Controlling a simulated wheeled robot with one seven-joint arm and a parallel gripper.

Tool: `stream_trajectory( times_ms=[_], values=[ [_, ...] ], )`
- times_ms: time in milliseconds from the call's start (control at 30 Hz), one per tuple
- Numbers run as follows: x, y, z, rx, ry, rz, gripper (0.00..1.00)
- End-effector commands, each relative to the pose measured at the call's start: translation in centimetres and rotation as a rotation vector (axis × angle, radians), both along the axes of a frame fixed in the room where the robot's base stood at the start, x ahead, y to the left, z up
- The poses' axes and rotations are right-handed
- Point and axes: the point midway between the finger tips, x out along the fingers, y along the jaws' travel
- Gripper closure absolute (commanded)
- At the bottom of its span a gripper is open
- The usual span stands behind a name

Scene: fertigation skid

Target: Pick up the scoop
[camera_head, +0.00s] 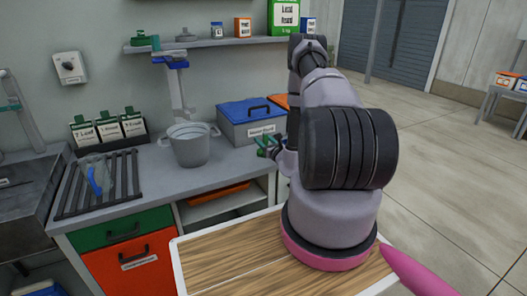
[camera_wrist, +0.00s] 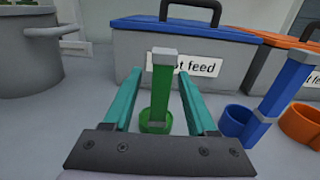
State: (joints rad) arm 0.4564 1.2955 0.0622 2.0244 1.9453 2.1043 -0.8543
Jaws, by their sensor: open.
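A green scoop (camera_wrist: 157,98) stands upright in the wrist view, its square handle up and its round cup on the grey counter. My gripper (camera_wrist: 167,68) is open, with one teal finger on each side of the green handle. I cannot tell whether either finger touches it. A blue scoop (camera_wrist: 268,108) stands to the right, outside the fingers. An orange scoop (camera_wrist: 302,125) is partly cut off at the right edge. In the head view my gripper (camera_head: 268,147) is over the counter, in front of the blue-lidded box; my arm hides much there.
The grey box with a blue lid (camera_wrist: 130,60) stands close behind the green scoop; an orange-lidded box (camera_wrist: 285,65) is beside it. A grey pot (camera_wrist: 35,55) stands to the left. A rack (camera_head: 125,180) lies farther left on the counter. A shelf (camera_head: 200,44) runs above.

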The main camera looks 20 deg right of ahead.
Motion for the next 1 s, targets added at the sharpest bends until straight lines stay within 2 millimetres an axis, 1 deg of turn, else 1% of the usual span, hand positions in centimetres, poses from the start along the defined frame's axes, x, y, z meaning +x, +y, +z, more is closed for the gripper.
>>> stream_trajectory(
  times_ms=[33,133,233,400,433,467,500,567,600,1000],
  values=[
    [0.8,0.0,0.1,-0.002,-0.002,0.001,0.43],
    [1.8,0.0,0.0,-0.001,-0.001,0.000,0.43],
    [2.2,0.1,0.0,-0.001,0.000,0.000,0.43],
    [2.2,0.1,0.0,0.000,0.001,0.000,0.43],
    [2.2,0.1,0.0,0.000,0.001,0.000,0.46],
    [2.2,0.1,0.0,0.000,0.001,0.000,0.58],
    [2.2,0.1,0.0,0.000,0.000,0.000,0.73],
    [2.2,0.1,0.0,0.000,0.000,0.000,0.96],
    [2.2,0.1,0.0,0.000,0.000,0.000,1.00],
    [2.2,0.1,0.0,0.000,0.000,0.000,1.00]
  ],
)
